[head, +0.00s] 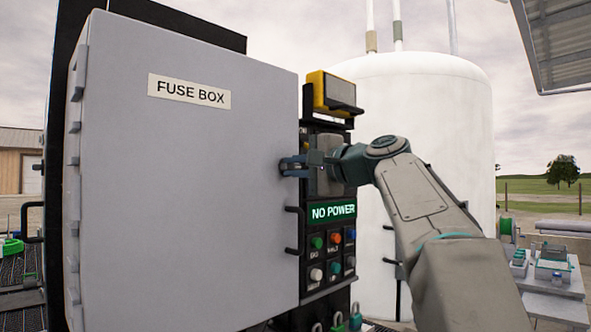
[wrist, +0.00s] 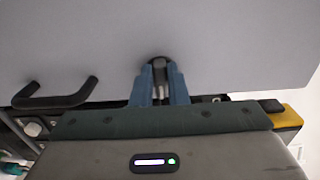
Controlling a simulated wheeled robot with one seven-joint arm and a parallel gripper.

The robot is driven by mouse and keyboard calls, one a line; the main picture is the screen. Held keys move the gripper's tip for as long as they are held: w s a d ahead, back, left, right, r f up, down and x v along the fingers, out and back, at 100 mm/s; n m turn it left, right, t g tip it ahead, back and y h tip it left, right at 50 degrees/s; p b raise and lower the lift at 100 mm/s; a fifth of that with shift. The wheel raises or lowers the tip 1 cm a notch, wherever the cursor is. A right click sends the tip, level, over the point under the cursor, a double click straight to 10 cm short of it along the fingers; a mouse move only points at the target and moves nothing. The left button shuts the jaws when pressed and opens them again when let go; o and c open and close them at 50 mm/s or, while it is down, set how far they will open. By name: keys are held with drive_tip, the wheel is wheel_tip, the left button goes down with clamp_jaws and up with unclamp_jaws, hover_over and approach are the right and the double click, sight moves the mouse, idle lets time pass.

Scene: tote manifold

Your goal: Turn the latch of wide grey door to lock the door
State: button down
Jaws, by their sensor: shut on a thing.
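The wide grey door (head: 190,200) labelled FUSE BOX is shut and fills the left half of the head view. It also fills the top of the wrist view (wrist: 220,40). My gripper (head: 290,166) is at the door's right edge, above the black door handle. In the wrist view my gripper (wrist: 160,85) has its two blue fingers closed on the latch (wrist: 159,70), a small grey piece on a dark round base. The fingers hide part of the latch, and I cannot tell its exact angle.
The black handle (head: 295,230) sticks out below my gripper and shows in the wrist view (wrist: 55,97). A panel with a NO POWER display (head: 332,212) and several buttons is right of the door. A yellow-framed box (head: 330,92) is above. A white tank (head: 440,110) stands behind.

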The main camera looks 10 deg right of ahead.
idle(0.3)
drive_tip(key=c, duration=1.4)
unclamp_jaws()
drive_tip(key=shift+c, duration=0.2)
drive_tip(key=b+v, duration=0.2)
drive_tip(key=v, duration=1.1)
drive_tip(key=shift+s, duration=0.4)
drive_tip(key=shift+d+f, duration=0.15)
